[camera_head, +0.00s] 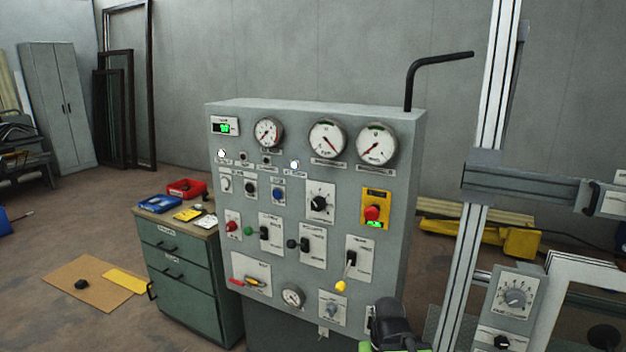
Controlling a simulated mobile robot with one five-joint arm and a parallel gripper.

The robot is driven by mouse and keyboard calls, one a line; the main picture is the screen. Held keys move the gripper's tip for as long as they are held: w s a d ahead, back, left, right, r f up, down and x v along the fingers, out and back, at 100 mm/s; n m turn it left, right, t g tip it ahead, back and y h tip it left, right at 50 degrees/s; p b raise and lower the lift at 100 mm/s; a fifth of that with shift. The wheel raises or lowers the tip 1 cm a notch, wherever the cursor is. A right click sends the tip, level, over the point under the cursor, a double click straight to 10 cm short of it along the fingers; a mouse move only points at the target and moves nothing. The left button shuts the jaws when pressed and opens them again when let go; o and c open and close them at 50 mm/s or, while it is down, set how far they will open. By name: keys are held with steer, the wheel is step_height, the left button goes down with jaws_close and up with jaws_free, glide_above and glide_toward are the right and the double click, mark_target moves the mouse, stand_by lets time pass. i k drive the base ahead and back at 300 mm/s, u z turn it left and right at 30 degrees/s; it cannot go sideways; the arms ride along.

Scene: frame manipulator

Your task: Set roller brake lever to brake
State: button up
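A grey control panel (394,200) stands in the middle of the head view. Its lower half has several lever switches on pale plates. A black bent lever (410,82) rises from the panel's top right corner. The labels are too small to read, so I cannot tell which is the roller brake lever. A dark, green-trimmed shape (394,326) at the bottom edge appears to be my gripper; its fingers are not discernible.
A red emergency button (372,213) on yellow, round gauges (327,139) and rotary knobs share the panel. A green drawer cabinet (180,262) with small trays stands at left. A metal upright (490,120) and a second control box (514,298) stand at right.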

mark_target(291, 244)
steer(key=z, duration=0.05)
steer(key=k, duration=0.65)
steer(key=u, duration=0.55)
steer(key=i, duration=1.6)
steer(key=z, duration=0.2)
